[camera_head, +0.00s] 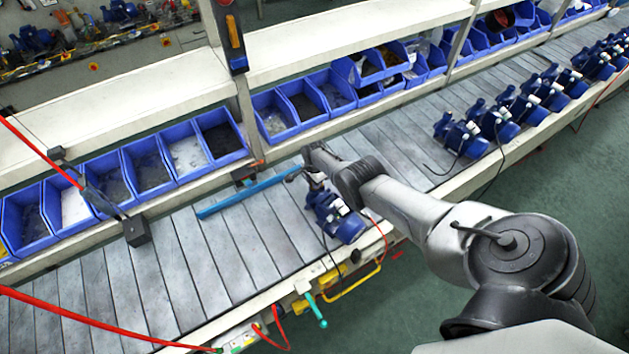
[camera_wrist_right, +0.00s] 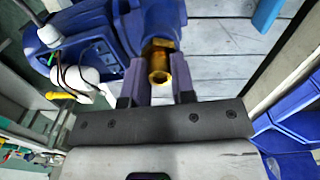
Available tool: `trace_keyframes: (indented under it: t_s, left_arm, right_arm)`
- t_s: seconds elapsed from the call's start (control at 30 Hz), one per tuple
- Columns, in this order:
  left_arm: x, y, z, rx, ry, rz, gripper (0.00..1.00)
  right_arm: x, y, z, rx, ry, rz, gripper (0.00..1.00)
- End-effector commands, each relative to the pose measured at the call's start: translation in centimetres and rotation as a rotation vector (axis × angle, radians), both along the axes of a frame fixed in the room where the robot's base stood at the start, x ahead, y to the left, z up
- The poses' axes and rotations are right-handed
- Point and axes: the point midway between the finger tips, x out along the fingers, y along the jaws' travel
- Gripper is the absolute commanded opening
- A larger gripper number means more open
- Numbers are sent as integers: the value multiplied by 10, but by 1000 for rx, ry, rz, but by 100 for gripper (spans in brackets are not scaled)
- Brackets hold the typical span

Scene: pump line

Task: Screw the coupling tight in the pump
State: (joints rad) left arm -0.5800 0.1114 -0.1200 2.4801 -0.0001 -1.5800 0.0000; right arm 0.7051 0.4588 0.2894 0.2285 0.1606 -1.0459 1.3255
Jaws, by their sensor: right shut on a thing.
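A blue pump (camera_head: 337,217) stands on the slatted line near its front edge, below the end of my right arm in the head view. In the right wrist view the pump body (camera_wrist_right: 150,28) fills the upper middle. A brass coupling (camera_wrist_right: 160,65) with a hexagonal end shows at the pump's port, its open end toward the camera. My right gripper (camera_wrist_right: 159,78) is shut on the coupling, one finger on each side. How deep the coupling sits in the port cannot be told. In the head view the coupling is hidden. My left gripper is not in view.
Several more blue pumps (camera_head: 460,133) stand along the line at the right. Blue bins (camera_head: 148,170) with small parts line the back. A blue bar (camera_head: 247,194) lies left of the pump. Red cables hang at the left, near a dark box (camera_head: 137,231). The front-left slats are clear.

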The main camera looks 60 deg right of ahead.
Motion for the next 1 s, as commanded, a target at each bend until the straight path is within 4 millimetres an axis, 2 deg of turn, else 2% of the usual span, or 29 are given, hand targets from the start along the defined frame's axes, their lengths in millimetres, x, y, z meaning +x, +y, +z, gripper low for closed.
trace_keyframes:
  t_s: [0.2, 0.63, 1.0]
  left_arm:
    - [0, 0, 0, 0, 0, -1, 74]
    - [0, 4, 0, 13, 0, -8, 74]
    - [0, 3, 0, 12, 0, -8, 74]
  right_arm:
    - [0, 0, 0, 2, -1, -199, 0]
    - [0, 0, 0, 0, -1, -263, 0]
    - [0, 0, 0, 0, -1, -539, 0]
